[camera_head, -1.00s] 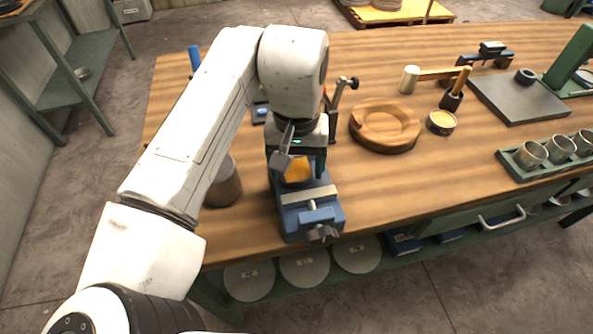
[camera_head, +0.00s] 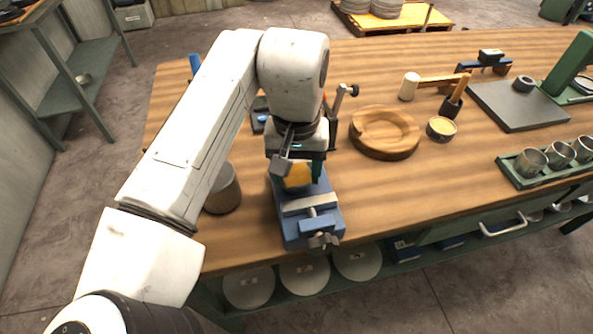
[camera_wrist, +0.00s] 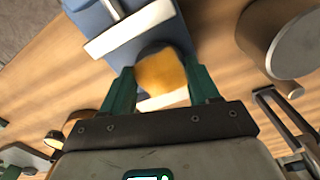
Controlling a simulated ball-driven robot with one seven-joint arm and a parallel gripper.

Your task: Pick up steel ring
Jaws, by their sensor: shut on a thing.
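My gripper (camera_head: 298,170) is at the blue vise (camera_head: 313,227) on the near left of the bench. In the wrist view its green fingers (camera_wrist: 160,76) are on both sides of a rounded orange-yellow piece (camera_wrist: 161,70) and shut on it. The piece (camera_head: 298,179) is right beside the pale vise jaws; I cannot tell whether it touches them. A small grey ring (camera_head: 523,85), possibly the steel ring, lies on a dark flat plate (camera_head: 513,113) at the far right, well away from my gripper.
A round wooden bowl (camera_head: 385,151) and a small tin (camera_head: 441,136) are right of the vise. A grey cylinder (camera_head: 222,190) stands left of it. A mallet (camera_head: 409,87) lies farther back. Metal cups (camera_head: 531,161) stand in a green rack at the right edge.

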